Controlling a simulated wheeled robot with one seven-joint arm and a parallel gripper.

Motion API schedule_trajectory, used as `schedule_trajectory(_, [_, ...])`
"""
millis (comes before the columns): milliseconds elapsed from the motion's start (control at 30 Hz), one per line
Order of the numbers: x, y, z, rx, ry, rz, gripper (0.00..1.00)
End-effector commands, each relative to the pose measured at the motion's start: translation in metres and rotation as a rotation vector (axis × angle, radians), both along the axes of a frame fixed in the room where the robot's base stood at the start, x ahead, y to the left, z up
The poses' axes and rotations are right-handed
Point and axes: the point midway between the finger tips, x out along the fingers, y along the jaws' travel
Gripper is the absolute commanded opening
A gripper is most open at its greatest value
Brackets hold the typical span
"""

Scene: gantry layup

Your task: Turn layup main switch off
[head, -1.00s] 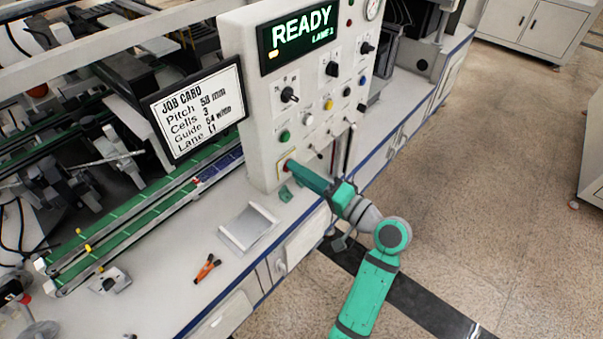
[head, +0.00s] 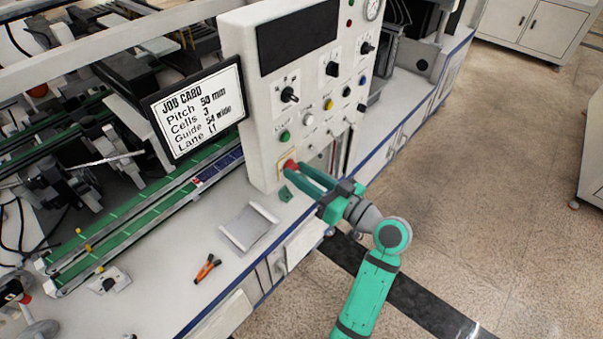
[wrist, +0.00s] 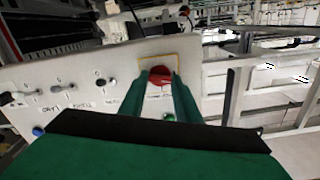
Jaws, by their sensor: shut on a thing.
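The main switch is a red knob (head: 290,165) on a yellow plate, low on the left of the upright control panel (head: 262,110). It also shows in the wrist view (wrist: 160,75), between my fingertips. My green gripper (head: 297,169) reaches it from the right and front, its fingers shut on the knob. In the wrist view, my gripper (wrist: 163,82) has one finger on each side of the red knob. The panel's display (head: 299,36) is dark. The exact angle of the knob is hard to tell.
Other knobs and buttons sit above, including a green button (head: 285,136) and a black selector (head: 289,95). A job card screen (head: 197,108) stands left of the panel. A grey tray (head: 249,229) and orange-handled pliers (head: 208,268) lie on the bench. Open floor is at right.

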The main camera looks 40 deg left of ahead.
Motion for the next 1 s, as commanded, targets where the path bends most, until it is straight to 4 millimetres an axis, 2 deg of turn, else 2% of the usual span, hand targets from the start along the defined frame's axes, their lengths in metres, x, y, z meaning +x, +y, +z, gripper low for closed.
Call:
schedule_trajectory(400, [-0.0003,-0.0002,-0.0013,-0.022,-0.242,0.002,0.07])
schedule_trajectory(1000, [-0.0004,-0.0001,-0.0013,-0.026,-0.300,0.002,0.07])
